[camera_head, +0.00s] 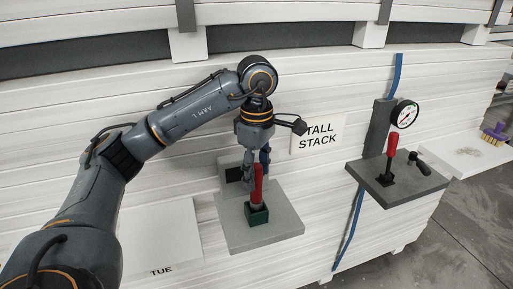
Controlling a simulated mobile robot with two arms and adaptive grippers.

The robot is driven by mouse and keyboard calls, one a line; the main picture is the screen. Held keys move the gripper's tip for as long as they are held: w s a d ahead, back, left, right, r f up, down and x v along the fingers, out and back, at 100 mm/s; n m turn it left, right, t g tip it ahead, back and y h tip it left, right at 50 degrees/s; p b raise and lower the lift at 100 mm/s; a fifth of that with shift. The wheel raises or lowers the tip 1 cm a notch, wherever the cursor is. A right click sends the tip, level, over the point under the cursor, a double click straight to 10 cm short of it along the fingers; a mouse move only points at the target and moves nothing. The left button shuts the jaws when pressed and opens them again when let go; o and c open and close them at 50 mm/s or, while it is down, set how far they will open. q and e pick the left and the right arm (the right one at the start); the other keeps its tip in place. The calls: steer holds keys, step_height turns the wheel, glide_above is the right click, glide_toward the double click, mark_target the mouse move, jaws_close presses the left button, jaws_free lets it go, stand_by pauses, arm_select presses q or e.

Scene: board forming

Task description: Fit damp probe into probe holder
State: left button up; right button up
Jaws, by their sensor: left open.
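A red-handled probe (258,190) stands upright in a small dark green holder (258,215) on a grey shelf (262,236), in the middle of the head view. How deep its lower end sits is hidden by the holder's walls. My left gripper (257,170) points down at the top of the red handle, with its fingers open close beside and behind it. Whether a finger touches the handle I cannot tell. My right gripper is not in view.
A TALL STACK sign (318,134) is on the white boards behind. To the right, a second grey shelf (405,190) bears a red lever (392,145) and a black handle (418,162), below a round gauge (405,114). A purple brush (495,134) lies far right.

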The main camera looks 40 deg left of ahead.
arm_select(q)
step_height(320, 180, up, 9)
steer(key=shift+f, duration=0.1)
stand_by(0.4)
stand_by(0.5)
